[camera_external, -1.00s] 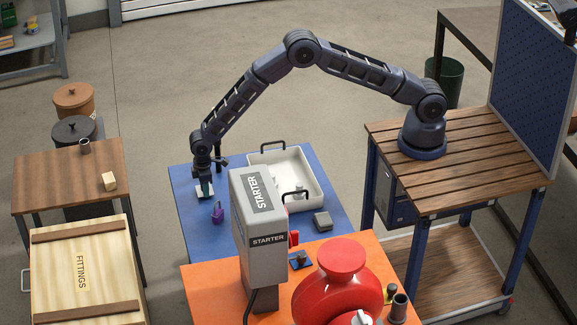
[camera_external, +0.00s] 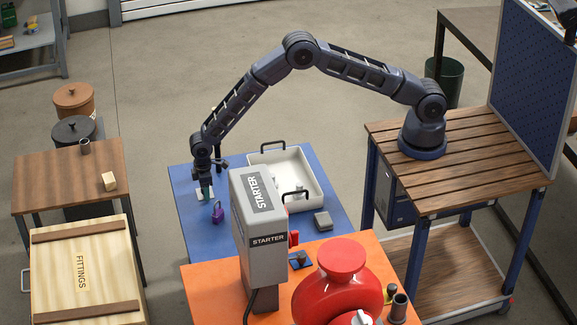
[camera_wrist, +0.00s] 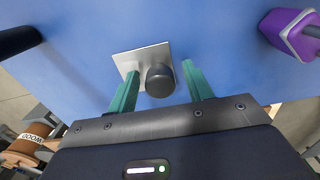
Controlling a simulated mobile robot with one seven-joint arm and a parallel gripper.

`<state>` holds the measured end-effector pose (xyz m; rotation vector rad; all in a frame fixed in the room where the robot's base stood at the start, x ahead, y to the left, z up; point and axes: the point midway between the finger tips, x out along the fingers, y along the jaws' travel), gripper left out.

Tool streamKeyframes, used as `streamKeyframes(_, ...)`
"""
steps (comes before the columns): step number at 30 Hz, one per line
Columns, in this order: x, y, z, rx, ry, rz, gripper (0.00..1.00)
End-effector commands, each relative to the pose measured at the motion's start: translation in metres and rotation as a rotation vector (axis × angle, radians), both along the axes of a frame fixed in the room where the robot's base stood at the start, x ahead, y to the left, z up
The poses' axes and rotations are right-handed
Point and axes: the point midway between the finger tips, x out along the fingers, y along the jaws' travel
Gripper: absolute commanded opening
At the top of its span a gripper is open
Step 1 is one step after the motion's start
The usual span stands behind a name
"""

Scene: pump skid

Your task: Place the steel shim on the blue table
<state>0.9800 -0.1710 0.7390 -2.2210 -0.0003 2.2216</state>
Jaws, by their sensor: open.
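The steel shim (camera_wrist: 138,60) is a thin, square, silvery plate with a dark round knob (camera_wrist: 160,80) on it. It lies on the blue table (camera_wrist: 215,65), and its pale edge shows beside the fingers in the external view (camera_external: 200,196). My gripper (camera_wrist: 160,72) is open, with one teal finger on either side of the knob in the picture. Contact with the knob is not visible. In the external view my gripper (camera_external: 206,192) points down over the shim and partly hides it.
A white tray (camera_external: 313,181) with handles and a grey block (camera_external: 323,221) are to the right. The grey starter box (camera_external: 262,225) stands in front.

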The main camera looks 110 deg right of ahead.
Motion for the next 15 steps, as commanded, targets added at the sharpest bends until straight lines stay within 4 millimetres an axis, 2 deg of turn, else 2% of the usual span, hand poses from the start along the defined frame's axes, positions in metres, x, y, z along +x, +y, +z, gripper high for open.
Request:
streamKeyframes(5, 0.001, 0.000, 0.026, 0.000, -0.002, 0.000, 0.51)
streamKeyframes(15, 0.000, 0.000, 0.089, 0.000, -0.002, 0.000, 0.51)
